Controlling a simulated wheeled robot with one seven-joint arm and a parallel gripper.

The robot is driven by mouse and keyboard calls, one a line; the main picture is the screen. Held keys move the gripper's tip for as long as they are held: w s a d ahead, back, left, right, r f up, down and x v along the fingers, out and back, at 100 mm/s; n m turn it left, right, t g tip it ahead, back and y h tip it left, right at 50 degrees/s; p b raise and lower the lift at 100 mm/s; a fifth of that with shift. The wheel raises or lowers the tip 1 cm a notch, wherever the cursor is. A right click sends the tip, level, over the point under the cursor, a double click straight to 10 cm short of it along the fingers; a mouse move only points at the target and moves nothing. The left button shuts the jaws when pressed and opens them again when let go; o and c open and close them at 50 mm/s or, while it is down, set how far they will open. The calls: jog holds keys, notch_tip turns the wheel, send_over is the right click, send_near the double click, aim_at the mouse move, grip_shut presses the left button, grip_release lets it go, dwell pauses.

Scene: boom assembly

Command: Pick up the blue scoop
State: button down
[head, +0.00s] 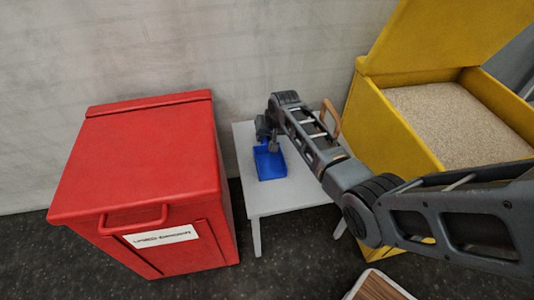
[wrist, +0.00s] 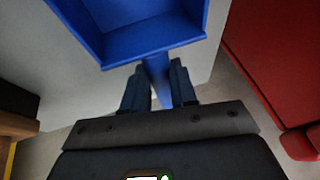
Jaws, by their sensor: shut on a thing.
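The blue scoop (head: 270,164) is on or just above the small white table (head: 272,203), between the red box and the yellow bin. In the wrist view the scoop's tray (wrist: 150,38) fills the top, with its handle (wrist: 157,80) pointing down between the fingers. My gripper (wrist: 158,88) is shut on the handle of the scoop. In the head view my gripper (head: 270,143) reaches down at the scoop's far end, and my wrist hides the handle. I cannot tell whether the scoop touches the table.
A red box (head: 140,165) with a closed lid and front handle stands left of the table. A yellow bin (head: 400,130) with its lid raised, full of pale grains (head: 455,120), stands right. A brown wooden handle (head: 331,117) shows behind my arm. A wood-topped object (head: 378,288) is at the bottom.

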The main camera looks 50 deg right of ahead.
jog(key=shift+r, duration=0.1)
jog(key=shift+r, duration=0.45)
jog(key=s+d+r+p, duration=0.4)
jog(key=s+d+r, duration=0.3)
jog(key=d+r, duration=0.2)
jog(key=shift+s+r, duration=0.15)
jog(key=shift+r, duration=0.35)
jog(key=shift+r, duration=0.1)
